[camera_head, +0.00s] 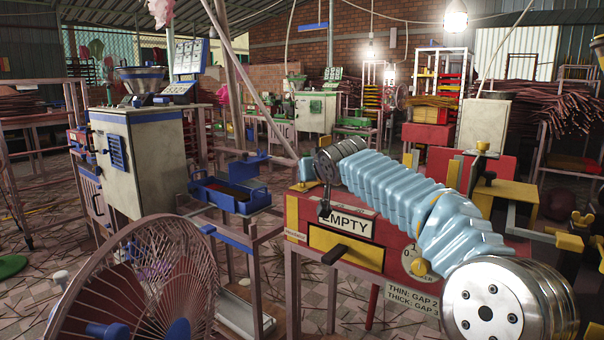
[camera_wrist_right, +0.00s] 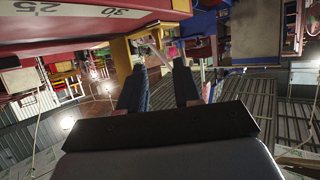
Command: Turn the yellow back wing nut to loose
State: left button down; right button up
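A small yellow wing-shaped nut (camera_head: 582,219) shows at the right edge of the head view, above a yellow block. Another yellow knob (camera_head: 482,147) tops a dark clamp farther back; I cannot tell for sure which is the back wing nut. My right arm, in a light blue sleeve, crosses the red machine (camera_head: 390,235) from lower right to upper left. In the wrist view, the right gripper (camera_wrist_right: 158,85) has two dark blue fingers apart, with nothing seen held. My left gripper is not in view.
The machine carries an EMPTY label (camera_head: 347,225) and a black handle (camera_head: 334,254). A pink fan (camera_head: 140,285) and a blue tray (camera_head: 228,194) stand to the left. In the wrist view, a yellow bracket (camera_wrist_right: 121,55) and a number scale (camera_wrist_right: 75,10) are close to the fingers.

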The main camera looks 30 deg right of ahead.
jog(key=p+x, duration=0.2)
jog(key=x, duration=0.7)
jog(key=shift+w+d, duration=0.1)
jog(key=shift+w, duration=0.1)
